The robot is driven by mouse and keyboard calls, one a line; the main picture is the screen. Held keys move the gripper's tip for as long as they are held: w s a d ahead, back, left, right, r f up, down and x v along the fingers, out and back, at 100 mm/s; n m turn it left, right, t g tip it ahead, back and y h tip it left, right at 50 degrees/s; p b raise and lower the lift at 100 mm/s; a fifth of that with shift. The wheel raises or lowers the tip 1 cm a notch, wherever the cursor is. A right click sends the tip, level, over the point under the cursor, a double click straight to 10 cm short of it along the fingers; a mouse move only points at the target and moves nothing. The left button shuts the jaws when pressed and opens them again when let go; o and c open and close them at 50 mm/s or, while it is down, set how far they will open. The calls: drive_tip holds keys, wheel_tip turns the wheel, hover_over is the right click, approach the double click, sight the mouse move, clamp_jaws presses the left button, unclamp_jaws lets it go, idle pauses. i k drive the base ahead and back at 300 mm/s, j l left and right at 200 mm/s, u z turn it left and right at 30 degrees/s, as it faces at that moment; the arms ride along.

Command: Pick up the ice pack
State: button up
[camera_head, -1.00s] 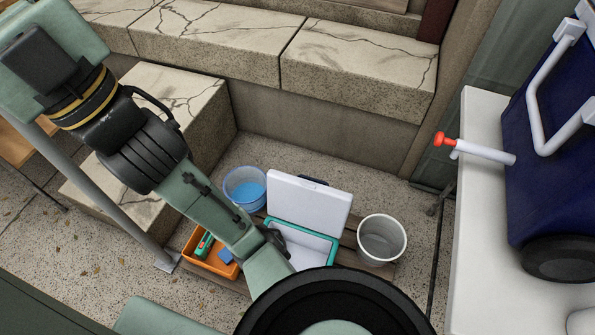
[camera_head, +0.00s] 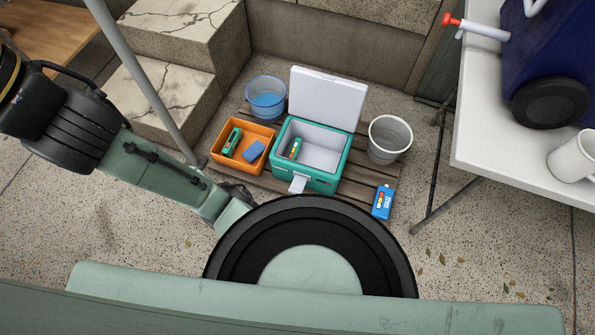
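A small blue block with a coloured label and a pale top (camera_head: 383,203) lies on the wooden slats at the right front of the cooler; it may be the ice pack, but its label is too small to read. A plain blue block (camera_head: 253,152) lies in the orange bin (camera_head: 222,165) and could also be a candidate. The teal cooler (camera_head: 317,180) stands open, its white lid (camera_head: 327,98) raised, with a small striped item (camera_head: 295,148) inside. My gripper is not in view; only arm links show at the left.
A blue bucket with blue contents (camera_head: 266,97) and a grey bucket (camera_head: 390,138) flank the cooler. The orange bin also holds a green item (camera_head: 232,141). A white table (camera_head: 500,125) stands at the right, stone steps (camera_head: 180,60) at the back left.

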sight(382, 202)
drive_tip(key=z, duration=0.85)
